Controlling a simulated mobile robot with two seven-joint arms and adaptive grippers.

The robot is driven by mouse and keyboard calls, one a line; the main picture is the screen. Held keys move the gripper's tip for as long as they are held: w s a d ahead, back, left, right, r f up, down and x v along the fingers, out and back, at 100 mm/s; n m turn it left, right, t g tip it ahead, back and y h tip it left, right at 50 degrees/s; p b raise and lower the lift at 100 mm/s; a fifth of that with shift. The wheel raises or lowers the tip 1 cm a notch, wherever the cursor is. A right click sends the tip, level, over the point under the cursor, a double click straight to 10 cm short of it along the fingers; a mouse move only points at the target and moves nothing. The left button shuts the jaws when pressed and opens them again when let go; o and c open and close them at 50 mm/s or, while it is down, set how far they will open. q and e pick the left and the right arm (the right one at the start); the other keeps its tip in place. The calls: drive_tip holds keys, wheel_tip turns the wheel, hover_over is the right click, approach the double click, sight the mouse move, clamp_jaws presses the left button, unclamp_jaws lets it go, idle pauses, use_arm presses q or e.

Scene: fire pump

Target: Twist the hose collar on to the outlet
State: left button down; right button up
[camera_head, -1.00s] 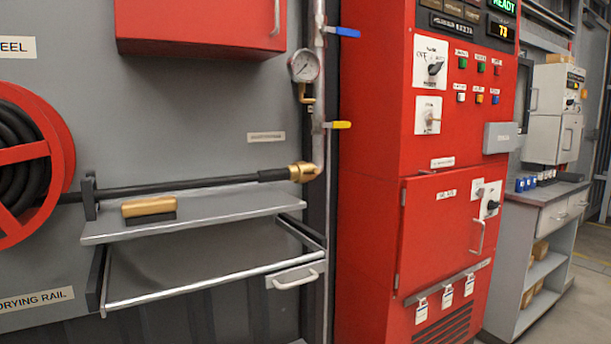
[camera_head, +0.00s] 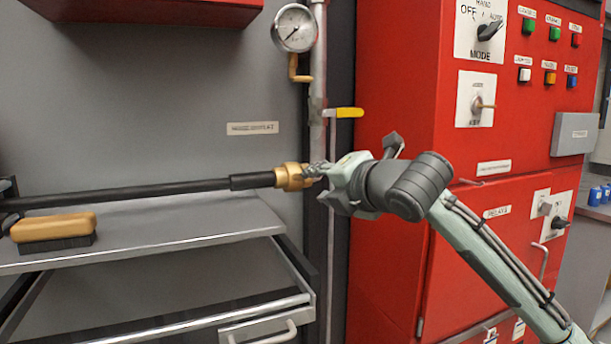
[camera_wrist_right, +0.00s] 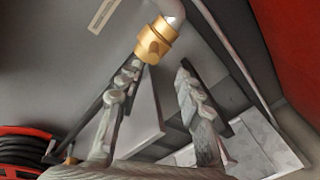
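The brass hose collar (camera_head: 291,177) sits at the right end of the black hose (camera_head: 150,192), where the hose meets the pipe's outlet. My right gripper (camera_head: 314,171) comes in from the right, its fingertips close to the collar's right side and covering the outlet elbow. In the right wrist view the collar (camera_wrist_right: 154,42) joins the silver outlet elbow (camera_wrist_right: 172,12). There my right gripper (camera_wrist_right: 157,70) is open, its two fingers apart, with the collar just beyond the tips. Whether a finger touches it I cannot tell. My left gripper is out of view.
A metal shelf (camera_head: 200,222) with a wooden-backed brush (camera_head: 53,227) lies below the hose. A gauge (camera_head: 295,28) and yellow valve lever (camera_head: 343,113) are above the collar. The red control cabinet (camera_head: 400,95) stands right behind my arm. A drawer is below the shelf.

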sight(293, 178)
drive_tip(key=shift+n, duration=0.3)
drive_tip(key=x, duration=0.5)
drive_tip(key=r+x, duration=0.1)
drive_tip(key=x, duration=0.1)
drive_tip(key=shift+w+a, duration=0.25)
drive_tip(key=shift+w, duration=0.25)
clamp_jaws()
